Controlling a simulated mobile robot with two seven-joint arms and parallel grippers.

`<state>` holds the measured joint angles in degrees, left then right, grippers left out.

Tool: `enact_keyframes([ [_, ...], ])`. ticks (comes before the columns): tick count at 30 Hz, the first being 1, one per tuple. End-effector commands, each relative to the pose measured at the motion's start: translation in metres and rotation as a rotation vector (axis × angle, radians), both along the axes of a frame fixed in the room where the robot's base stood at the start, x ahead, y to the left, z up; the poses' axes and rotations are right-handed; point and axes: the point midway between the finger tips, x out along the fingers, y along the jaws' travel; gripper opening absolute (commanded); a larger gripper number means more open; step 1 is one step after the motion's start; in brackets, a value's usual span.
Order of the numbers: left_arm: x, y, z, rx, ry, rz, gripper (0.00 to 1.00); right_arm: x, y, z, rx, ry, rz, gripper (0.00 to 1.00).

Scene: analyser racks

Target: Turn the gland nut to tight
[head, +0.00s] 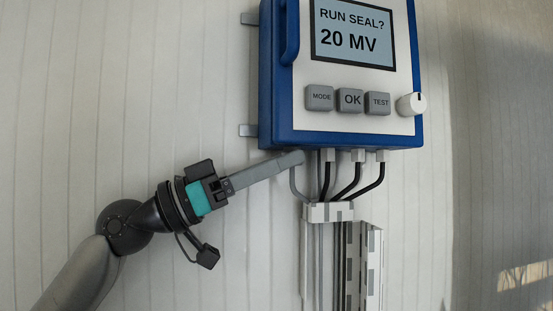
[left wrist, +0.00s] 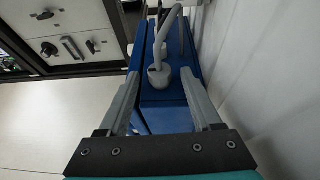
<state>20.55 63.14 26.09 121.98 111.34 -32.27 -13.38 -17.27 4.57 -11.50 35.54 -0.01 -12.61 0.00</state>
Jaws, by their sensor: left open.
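My left gripper (head: 301,157) reaches up from the lower left to the underside of the blue-edged box (head: 271,80). Its fingers cover the leftmost gland in the head view; only the grey cable (head: 293,182) shows below them. In the left wrist view, the grey gland nut (left wrist: 159,78) with its grey cable sits on the box's blue underside, between the open fingers of the gripper (left wrist: 160,88). A gap shows on both sides of the nut. The screen (head: 352,33) reads "RUN SEAL? 20 MV". My right gripper is out of view.
Several other glands (head: 358,155) with black cables sit to the right of the gripper. The cables run down into white trunking (head: 374,270). The pale wall (head: 150,80) is close behind.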

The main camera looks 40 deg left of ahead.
Motion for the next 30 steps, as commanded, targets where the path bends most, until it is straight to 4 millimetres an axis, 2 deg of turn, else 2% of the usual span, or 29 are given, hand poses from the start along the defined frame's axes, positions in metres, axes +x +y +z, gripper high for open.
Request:
enact_keyframes([
  [5,-0.0001,0.0001,-0.0001,0.001,-0.001,0.0,0.65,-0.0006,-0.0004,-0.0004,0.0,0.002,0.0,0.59],
  [22,-0.0002,0.0003,-0.0001,-0.001,-0.001,0.0,0.01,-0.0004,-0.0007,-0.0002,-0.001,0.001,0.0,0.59],
  [30,-0.0002,0.0003,-0.0001,-0.001,0.0,0.001,0.0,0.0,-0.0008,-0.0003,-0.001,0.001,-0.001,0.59],
])
